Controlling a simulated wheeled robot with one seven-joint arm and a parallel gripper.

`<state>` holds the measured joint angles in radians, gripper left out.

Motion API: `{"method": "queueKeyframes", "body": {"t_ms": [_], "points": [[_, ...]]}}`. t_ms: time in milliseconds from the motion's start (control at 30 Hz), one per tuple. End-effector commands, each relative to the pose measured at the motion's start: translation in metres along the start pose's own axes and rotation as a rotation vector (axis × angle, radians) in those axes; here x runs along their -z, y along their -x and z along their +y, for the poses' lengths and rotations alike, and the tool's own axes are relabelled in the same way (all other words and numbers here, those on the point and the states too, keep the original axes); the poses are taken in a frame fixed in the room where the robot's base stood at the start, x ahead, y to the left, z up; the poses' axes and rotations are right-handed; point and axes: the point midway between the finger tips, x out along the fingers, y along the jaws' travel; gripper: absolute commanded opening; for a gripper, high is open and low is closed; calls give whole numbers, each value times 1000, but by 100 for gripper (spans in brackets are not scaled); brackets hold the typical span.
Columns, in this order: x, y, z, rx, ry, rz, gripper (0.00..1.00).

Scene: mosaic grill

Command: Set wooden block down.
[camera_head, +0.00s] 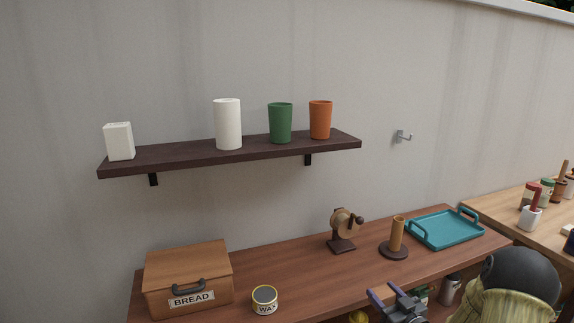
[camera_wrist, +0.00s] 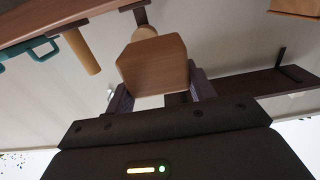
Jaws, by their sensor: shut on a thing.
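The wooden block (camera_wrist: 153,62) is a light brown block with cut corners, close to the camera in the wrist view. My gripper (camera_wrist: 160,82) is shut on it, with one purple finger at each side. In the head view my gripper (camera_head: 397,293) shows at the bottom edge, in front of the wooden counter (camera_head: 300,276).
On the counter are a bread box (camera_head: 188,275), a wax tin (camera_head: 265,300), a grinder-like device (camera_head: 343,230), a round-based wooden post (camera_head: 396,238) and a teal tray (camera_head: 445,229). A dark shelf (camera_head: 180,155) holds cups.

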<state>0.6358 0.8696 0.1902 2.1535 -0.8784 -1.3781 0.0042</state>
Motion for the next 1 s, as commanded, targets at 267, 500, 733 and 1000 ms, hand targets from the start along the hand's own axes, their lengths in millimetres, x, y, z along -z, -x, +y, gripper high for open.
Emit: {"method": "queueKeyframes", "body": {"t_ms": [267,500,733,1000], "points": [[-56,-3,-69,-22,-12,-5,30],[-87,2,-116,-51,-7,-3,30],[-82,9,-124,-86,-4,5,30],[-74,22,-126,-149,-8,14,30]]}}
